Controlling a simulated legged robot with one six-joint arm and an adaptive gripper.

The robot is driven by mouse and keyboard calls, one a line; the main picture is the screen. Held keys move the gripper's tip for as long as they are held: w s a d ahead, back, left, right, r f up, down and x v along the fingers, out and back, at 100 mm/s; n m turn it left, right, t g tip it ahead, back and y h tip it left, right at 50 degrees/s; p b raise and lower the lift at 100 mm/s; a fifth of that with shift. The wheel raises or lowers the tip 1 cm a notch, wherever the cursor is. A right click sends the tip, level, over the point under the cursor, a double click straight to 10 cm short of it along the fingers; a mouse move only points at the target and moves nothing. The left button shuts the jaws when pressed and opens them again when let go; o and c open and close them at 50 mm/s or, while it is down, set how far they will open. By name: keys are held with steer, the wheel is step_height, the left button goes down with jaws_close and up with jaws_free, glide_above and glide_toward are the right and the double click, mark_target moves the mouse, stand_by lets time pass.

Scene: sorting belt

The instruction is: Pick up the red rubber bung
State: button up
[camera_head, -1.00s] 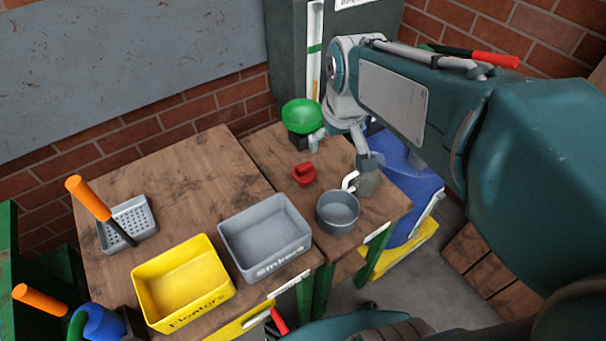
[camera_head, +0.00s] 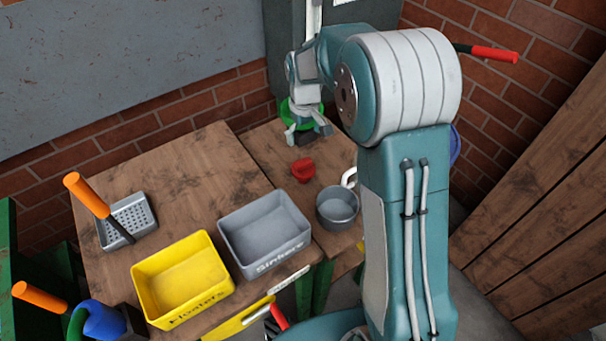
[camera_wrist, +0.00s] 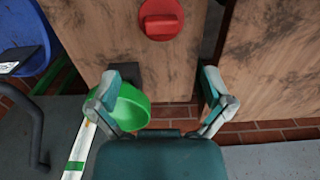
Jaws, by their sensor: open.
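The red rubber bung (camera_head: 303,169) lies on the wooden table, behind the grey pot. In the wrist view the bung (camera_wrist: 161,19) shows at the top, beyond the fingertips and near the middle between them. My gripper (camera_head: 308,133) is open and empty, above the back of the table and behind the bung, clear of it. Its two fingers show spread apart in the wrist view (camera_wrist: 160,88). The green bowl-like object (camera_wrist: 131,108) sits below my left finger there. In the head view my gripper partly hides this green object (camera_head: 287,112).
A grey pot (camera_head: 337,211) stands in front of the bung. A grey bin marked Sinkers (camera_head: 289,253) and a yellow bin marked Floaters (camera_head: 204,310) stand to the left. A perforated grey tool (camera_head: 143,230) with an orange handle lies farther left. A brick wall (camera_head: 165,119) is behind.

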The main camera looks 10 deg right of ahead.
mark_target(303, 161)
step_height(303, 161, down, 11)
steer(key=shift+w+a+r, duration=0.1)
stand_by(0.4)
steer(key=c, duration=1.3)
